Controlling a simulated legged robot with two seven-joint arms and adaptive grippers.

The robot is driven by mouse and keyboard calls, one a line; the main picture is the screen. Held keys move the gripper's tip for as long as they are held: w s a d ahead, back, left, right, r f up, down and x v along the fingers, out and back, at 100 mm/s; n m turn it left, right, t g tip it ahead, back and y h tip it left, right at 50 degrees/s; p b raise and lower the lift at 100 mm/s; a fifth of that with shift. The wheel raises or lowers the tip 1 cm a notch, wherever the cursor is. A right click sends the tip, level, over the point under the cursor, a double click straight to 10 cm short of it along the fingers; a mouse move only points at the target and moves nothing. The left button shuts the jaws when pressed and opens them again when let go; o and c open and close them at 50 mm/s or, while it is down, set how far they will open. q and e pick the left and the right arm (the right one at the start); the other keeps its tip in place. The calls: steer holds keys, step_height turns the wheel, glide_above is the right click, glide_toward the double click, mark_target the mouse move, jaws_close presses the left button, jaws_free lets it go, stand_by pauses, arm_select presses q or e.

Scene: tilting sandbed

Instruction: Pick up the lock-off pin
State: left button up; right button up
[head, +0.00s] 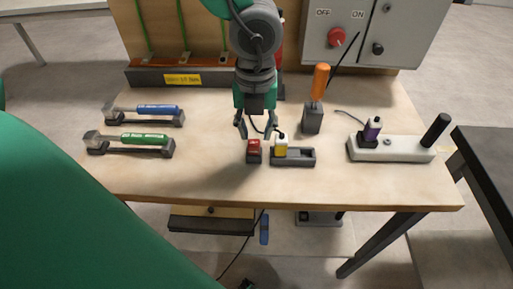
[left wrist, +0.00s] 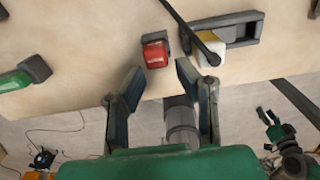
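A small red block (head: 254,146) with a dark base sits near the front middle of the table. It looks like the lock-off pin, though I cannot tell for sure. It also shows in the left wrist view (left wrist: 155,50), with a pale mark on its top. My left gripper (head: 256,132) points down over the table with its two fingers apart. In the left wrist view the open fingers (left wrist: 160,75) are empty and the red block lies just beyond their tips. My right gripper is not in view.
A yellow-and-white plug (head: 281,146) with a black cable stands in a grey tray (head: 307,158) close on the right. An orange-handled tool (head: 320,82) stands in a dark block behind. Blue-handled (head: 158,109) and green-handled (head: 145,139) tools lie left. A white block (head: 410,150) is right.

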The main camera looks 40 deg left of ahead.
mark_target(255, 142)
arm_select(q)
steer(key=f, duration=0.3)
steer(key=a+f+b, duration=0.1)
steer(key=f, duration=0.1)
steer(key=shift+d, duration=0.1)
steer(key=shift+d, duration=0.1)
steer(key=shift+d, duration=0.1)
jaws_close()
steer(key=shift+r, duration=0.15)
